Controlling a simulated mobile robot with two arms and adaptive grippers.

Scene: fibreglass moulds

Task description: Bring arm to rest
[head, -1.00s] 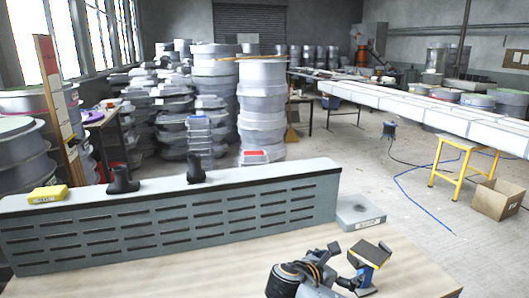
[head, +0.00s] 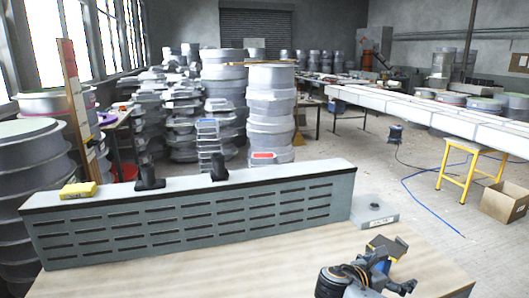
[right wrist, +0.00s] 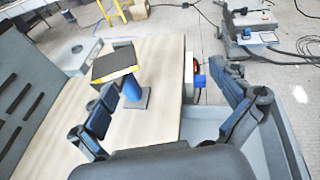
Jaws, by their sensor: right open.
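My right gripper (head: 392,275) is at the lower right of the head view, over the near right part of the wooden workbench (head: 290,262). In the right wrist view its two fingers (right wrist: 168,88) stand wide apart with nothing between them. A small blue stand with a black, yellow-edged top (right wrist: 116,64) rises from the bench beyond the left finger; its top also shows in the head view (head: 388,246) just behind the gripper. I cannot tell whether they touch. My left gripper is in neither view.
A grey slotted panel (head: 190,222) stands along the bench's back, with a yellow block (head: 78,190) and two black pieces on top. A grey block (head: 374,212) sits at the panel's right end. A yellow trestle (head: 468,168) and a cardboard box (head: 505,202) are on the floor.

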